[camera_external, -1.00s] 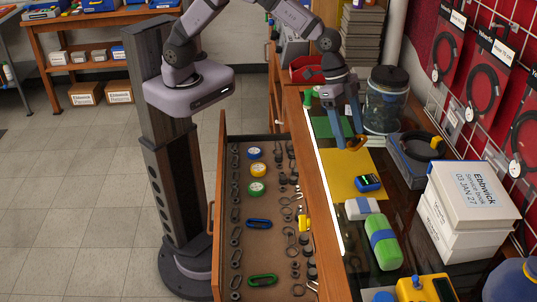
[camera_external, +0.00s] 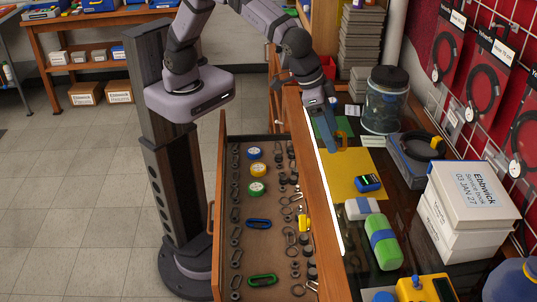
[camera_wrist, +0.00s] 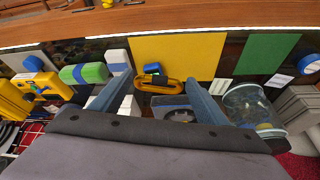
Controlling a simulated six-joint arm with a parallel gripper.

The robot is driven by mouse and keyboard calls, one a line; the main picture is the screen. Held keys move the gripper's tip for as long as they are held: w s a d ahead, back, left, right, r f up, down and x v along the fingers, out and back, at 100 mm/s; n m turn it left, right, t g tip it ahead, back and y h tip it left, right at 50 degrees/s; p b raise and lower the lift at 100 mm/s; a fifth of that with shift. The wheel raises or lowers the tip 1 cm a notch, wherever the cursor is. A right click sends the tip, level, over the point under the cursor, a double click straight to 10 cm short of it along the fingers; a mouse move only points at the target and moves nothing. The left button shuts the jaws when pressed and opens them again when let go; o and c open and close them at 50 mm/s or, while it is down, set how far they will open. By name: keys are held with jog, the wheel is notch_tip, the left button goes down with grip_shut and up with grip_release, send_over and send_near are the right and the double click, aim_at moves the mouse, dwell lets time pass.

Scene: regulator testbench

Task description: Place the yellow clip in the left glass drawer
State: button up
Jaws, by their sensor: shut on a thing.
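My gripper (camera_external: 334,144) hangs over the glass-topped counter near the yellow mat. It is shut on a yellow-orange clip (camera_wrist: 158,85), an elongated loop held between the two blue-grey fingers in the wrist view. In the external view the clip (camera_external: 342,140) is partly hidden by the fingers. The left drawer (camera_external: 216,235) is pulled open to the left of the counter edge, lower than my gripper. It holds rows of grey clips, a blue clip (camera_external: 258,224), a green clip (camera_external: 262,281), round yellow and green items, and a small yellow item (camera_external: 304,223).
On the counter are the yellow mat (camera_external: 350,186), a blue device (camera_external: 367,183), a green case (camera_external: 384,240), a glass jar (camera_external: 385,105) and white boxes (camera_external: 450,240). The wooden counter edge (camera_external: 322,215) stands between clip and drawer. Bare drawer floor shows between the rows.

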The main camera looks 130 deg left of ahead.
jog(key=s+d+n+g+y+b, duration=0.2)
jog(key=s+d+n, duration=0.1)
jog(key=d+n, duration=0.45)
jog(key=r+n+g+h+b, duration=0.1)
jog(key=n+g+b, duration=0.35)
jog(key=n, duration=0.85)
send_over(266, 240)
jog(key=w+d+p, duration=0.1)
jog(key=shift+f+b, duration=3.1)
jog(key=shift+f, duration=15.4)
jog(key=shift+f, duration=0.15)
jog(key=o, duration=0.8)
jog(key=shift+c, duration=0.2)
jog(key=o, duration=0.4)
jog(key=shift+c, duration=0.2)
jog(key=p+v, duration=0.4)
jog(key=v, duration=0.8)
